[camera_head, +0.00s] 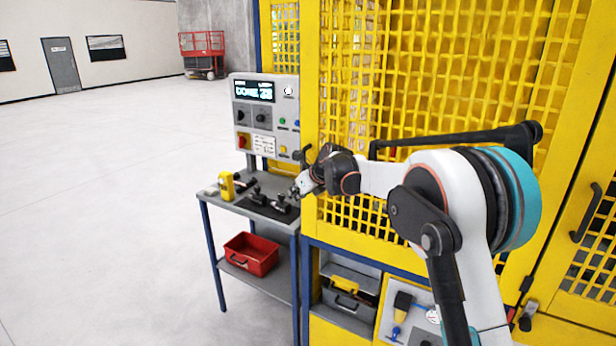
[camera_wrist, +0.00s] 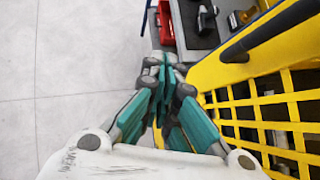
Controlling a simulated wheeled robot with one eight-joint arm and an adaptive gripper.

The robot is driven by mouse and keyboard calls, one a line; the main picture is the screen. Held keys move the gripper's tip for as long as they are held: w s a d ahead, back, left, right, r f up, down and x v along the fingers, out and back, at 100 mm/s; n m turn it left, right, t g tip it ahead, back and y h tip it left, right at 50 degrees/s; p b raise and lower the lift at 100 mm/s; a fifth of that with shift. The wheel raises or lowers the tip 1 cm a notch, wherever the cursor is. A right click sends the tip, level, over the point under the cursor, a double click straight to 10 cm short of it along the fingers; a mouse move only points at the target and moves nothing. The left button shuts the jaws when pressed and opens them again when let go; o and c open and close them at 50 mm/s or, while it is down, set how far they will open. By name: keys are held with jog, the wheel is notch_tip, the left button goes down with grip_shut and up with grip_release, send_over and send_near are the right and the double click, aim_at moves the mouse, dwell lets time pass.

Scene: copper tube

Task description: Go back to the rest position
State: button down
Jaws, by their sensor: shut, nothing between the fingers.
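My gripper (camera_head: 299,189) is at the end of my arm, in front of the yellow mesh cage and by the right edge of the small grey bench (camera_head: 222,203). In the wrist view my gripper (camera_wrist: 164,61) has its teal fingers drawn together at the tips, shut, with nothing seen between them. The bench top also shows beyond the fingertips in the wrist view (camera_wrist: 187,42). No copper tube can be made out in either view.
The yellow mesh cage (camera_head: 420,75) stands close to my arm. A control panel (camera_head: 266,113) with a lit display is behind the bench. A yellow device (camera_head: 227,186) and dark fixtures (camera_head: 268,199) are on the bench; a red bin (camera_head: 251,254) is below. Open floor (camera_head: 100,200) lies left.

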jog(key=s+d+r+n+h+b, duration=0.1)
jog(key=s+d+r+n+b, duration=0.1)
jog(key=s+d+n, duration=0.35)
jog(key=s+d+r+n+h+b, duration=0.1)
jog(key=s+d+r+n, duration=0.2)
jog(key=s+d, duration=0.55)
jog(key=s+d+r+n+h+b, duration=0.1)
jog(key=s+d+r+n+b, duration=0.3)
jog(key=s, duration=0.7)
jog(key=s+d+f+n+h+b, duration=0.1)
jog(key=s+d+f+n, duration=0.2)
jog(key=s, duration=0.6)
jog(key=s+d+f+n+h, duration=0.1)
jog(key=s+d+f+n, duration=0.2)
jog(key=s+f+n, duration=0.3)
jog(key=s+d+f+n+b, duration=0.1)
jog(key=s+d+f+n, duration=0.2)
jog(key=s, duration=1)
notch_tip(320, 180, down, 4)
jog(key=shift+d+n+t+h+b, duration=0.3)
jog(key=shift+n+h, duration=0.1)
jog(key=shift+n, duration=0.75)
